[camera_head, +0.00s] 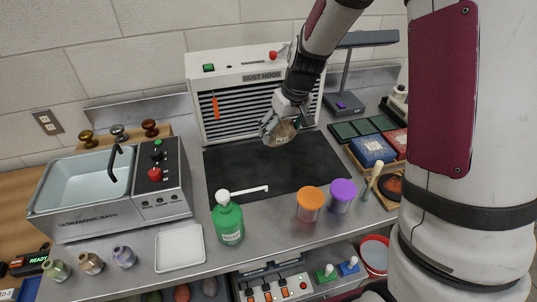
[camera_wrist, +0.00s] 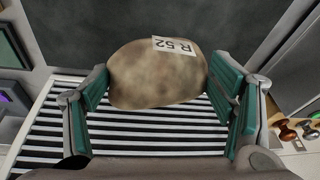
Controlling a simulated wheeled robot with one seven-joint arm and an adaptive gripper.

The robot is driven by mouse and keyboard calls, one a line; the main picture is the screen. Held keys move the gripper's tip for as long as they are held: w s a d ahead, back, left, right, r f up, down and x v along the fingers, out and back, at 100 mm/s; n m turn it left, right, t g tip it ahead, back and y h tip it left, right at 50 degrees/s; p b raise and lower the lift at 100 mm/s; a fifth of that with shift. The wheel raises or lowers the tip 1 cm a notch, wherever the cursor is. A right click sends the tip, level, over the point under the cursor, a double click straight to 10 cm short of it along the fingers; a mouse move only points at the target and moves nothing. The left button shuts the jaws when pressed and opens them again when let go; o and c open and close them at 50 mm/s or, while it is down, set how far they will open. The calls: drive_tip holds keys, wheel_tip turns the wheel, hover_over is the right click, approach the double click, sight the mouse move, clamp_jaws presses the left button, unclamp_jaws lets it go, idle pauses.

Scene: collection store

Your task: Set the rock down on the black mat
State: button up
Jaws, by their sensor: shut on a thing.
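The rock (camera_head: 282,133) is tan and mottled. My gripper (camera_head: 276,126) is shut on it and holds it over the far part of the black mat (camera_head: 236,181), near the dust hood. In the wrist view the rock (camera_wrist: 155,72) sits between the two green finger pads of my gripper (camera_wrist: 160,85), with a white label reading "R 52" on it. The dark mat (camera_wrist: 235,25) shows beyond the rock. I cannot tell whether the rock touches the mat or hangs above it.
The dust hood (camera_head: 215,125) stands right behind the mat. A green bottle (camera_head: 228,220), an orange-lidded jar (camera_head: 310,204) and a purple-lidded jar (camera_head: 342,196) stand along the mat's front edge. The ultrasonic bath (camera_head: 110,190) is at left. The mat's middle is clear.

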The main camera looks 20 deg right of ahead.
drive_tip(key=x, duration=0.4)
drive_tip(key=s+d+p+x, duration=0.1)
drive_tip(key=x, duration=0.2)
drive_tip(key=s+x, duration=0.1)
drive_tip(key=x, duration=0.3)
drive_tip(key=shift+d+f, duration=0.2)
drive_tip(key=shift+f, duration=0.5)
drive_tip(key=o, duration=2)
drive_tip(key=shift+f, duration=0.1)
drive_tip(key=shift+c, duration=0.2)
